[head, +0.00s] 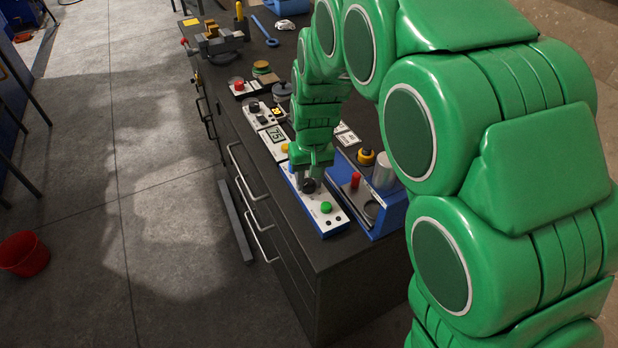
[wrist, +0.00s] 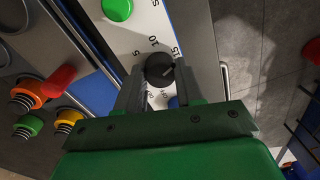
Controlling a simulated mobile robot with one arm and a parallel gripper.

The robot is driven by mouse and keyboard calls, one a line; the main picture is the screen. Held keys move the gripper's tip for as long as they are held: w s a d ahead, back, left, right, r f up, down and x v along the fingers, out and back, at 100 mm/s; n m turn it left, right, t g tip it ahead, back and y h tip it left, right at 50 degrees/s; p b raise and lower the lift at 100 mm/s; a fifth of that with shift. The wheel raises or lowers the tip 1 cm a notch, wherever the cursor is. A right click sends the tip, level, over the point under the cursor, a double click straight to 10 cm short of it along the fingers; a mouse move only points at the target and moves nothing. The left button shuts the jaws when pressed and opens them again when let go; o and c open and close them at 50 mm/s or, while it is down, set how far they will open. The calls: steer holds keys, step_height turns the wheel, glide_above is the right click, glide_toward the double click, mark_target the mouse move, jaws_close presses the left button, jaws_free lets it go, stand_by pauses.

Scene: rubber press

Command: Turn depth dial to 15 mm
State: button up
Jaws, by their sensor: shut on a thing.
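The depth dial (wrist: 158,66) is a round black knob on a white panel in the wrist view. Printed numbers stand around it, with 5, 10 and 15 readable on its far side. A short pale line on the knob points to the right, roughly toward the 15 side; its exact reading is hard to tell. My gripper (wrist: 160,80) is shut on the dial, one finger on each side. In the head view my gripper (head: 310,181) reaches down onto the white and blue control panel (head: 322,222), over the dark dial.
A green button (head: 326,207) sits on the same panel near the dial. A blue-framed press (head: 390,219) with a red knob (head: 355,180) stands close on the right. A control box with a display (head: 276,134) lies farther back on the bench. Open floor lies left of the drawers.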

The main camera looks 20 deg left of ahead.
mark_target(311, 182)
steer(key=o, duration=1)
steer(key=shift+o, duration=0.2)
steer(key=shift+w+d+r, duration=0.1)
steer(key=shift+r, duration=1.85)
steer(key=shift+w+d+r, duration=0.1)
steer(key=shift+r, duration=1.85)
steer(key=shift+s, duration=0.1)
